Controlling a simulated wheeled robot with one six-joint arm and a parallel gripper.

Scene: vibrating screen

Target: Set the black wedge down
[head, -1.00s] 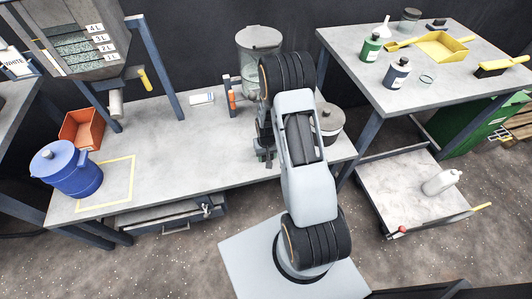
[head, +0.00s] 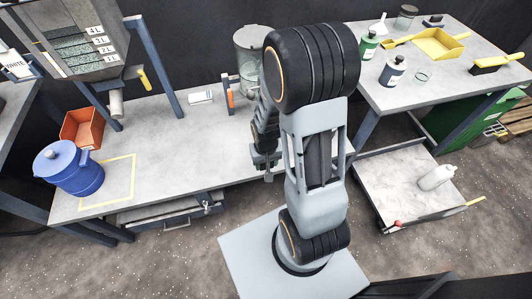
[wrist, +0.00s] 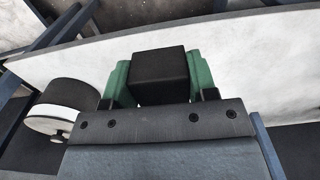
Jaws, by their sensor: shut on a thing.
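The black wedge (wrist: 160,72) is between the two green fingertips of my gripper (wrist: 160,85) in the wrist view. My gripper is shut on it, and the pale bench top shows beyond it. Only the wedge's dark, blocky face shows, so its full shape is hidden. In the head view my gripper (head: 265,160) hangs over the front part of the grey bench (head: 160,130), right of its middle. The wedge cannot be made out there against the dark gripper. I cannot tell how high the wedge is above the bench.
A blue lidded pot (head: 69,168) stands by a yellow-outlined square (head: 133,175) at the bench's left. An orange bin (head: 82,128) is behind it. A lidded grey pot (wrist: 62,108) shows in the wrist view. The bench's middle is clear.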

